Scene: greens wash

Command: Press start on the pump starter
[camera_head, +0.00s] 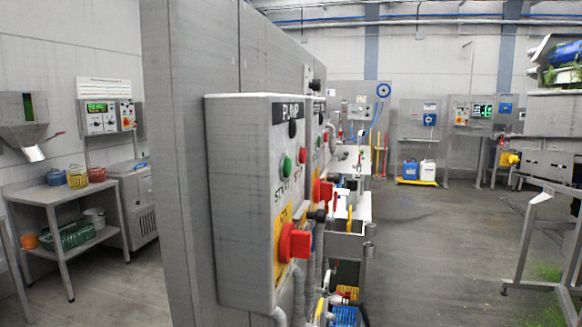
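The pump starter (243,205) is a grey box on a tall grey panel in the middle of the view, seen at a steep angle. A dark label at its top reads PUMP. A green button (287,166) sits on its front face with START lettering below it. A red button (302,155) sits to the right of the green one. A red rotary handle (293,241) on a yellow plate is lower on the face. A dark round part (292,128) sits under the label. Neither of my grippers is in view.
A second similar box stands just behind the starter, partly hidden. Grey conduits (299,290) run down below it. A steel table (55,195) with colored baskets stands at left. A metal frame (545,235) stands at right. Open floor (440,250) lies right of the panel.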

